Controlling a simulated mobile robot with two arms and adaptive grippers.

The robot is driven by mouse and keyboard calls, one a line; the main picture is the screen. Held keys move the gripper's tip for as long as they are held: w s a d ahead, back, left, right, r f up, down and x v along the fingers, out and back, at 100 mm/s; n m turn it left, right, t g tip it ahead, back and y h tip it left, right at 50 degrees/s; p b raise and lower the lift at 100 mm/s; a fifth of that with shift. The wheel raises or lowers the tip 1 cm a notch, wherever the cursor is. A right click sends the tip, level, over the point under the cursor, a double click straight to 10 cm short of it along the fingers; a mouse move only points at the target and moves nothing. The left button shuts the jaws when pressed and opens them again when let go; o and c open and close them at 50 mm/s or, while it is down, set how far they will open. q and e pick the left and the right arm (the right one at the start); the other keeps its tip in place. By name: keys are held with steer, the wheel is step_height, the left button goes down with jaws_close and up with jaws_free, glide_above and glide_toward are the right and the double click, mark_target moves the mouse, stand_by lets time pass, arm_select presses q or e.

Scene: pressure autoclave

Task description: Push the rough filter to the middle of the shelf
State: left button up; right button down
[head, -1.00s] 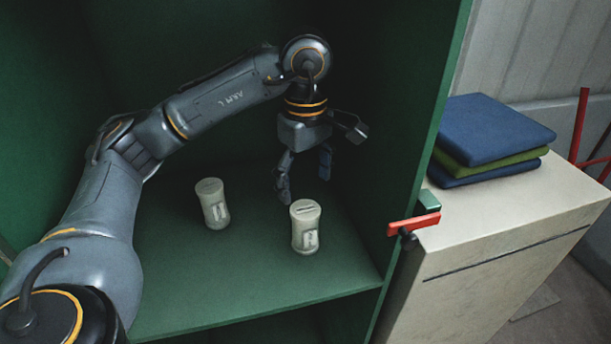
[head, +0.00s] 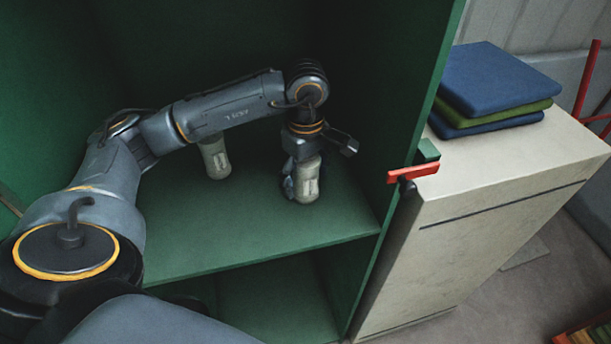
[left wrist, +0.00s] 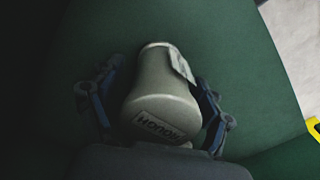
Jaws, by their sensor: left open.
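The rough filter (head: 309,182) is a pale, waisted canister standing upright on the green shelf (head: 260,225), right of the shelf's middle. In the left wrist view the rough filter (left wrist: 158,85) shows the word ROUGH on its end. My left gripper (head: 300,187) is low at the filter, with its fingers open. In the left wrist view the gripper (left wrist: 162,100) has one finger on each side of the filter; I cannot tell whether they touch it. A second pale canister (head: 215,160) stands to the left, its top hidden by my arm. My right gripper is not in view.
The green cabinet's right wall (head: 400,130) rises close to the gripper. A red latch handle (head: 413,172) sits at its front edge. A pale cabinet (head: 500,180) with folded cloths (head: 495,80) stands at the right. The shelf front is clear.

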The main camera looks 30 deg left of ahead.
arm_select(q)
steer(key=shift+f, duration=0.55)
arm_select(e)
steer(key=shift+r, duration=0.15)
arm_select(q)
steer(key=c, duration=1.2)
steer(key=shift+c, duration=0.2)
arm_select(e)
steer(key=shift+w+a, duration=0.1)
arm_select(q)
steer(key=shift+w+a, duration=0.1)
steer(key=shift+a, duration=0.05)
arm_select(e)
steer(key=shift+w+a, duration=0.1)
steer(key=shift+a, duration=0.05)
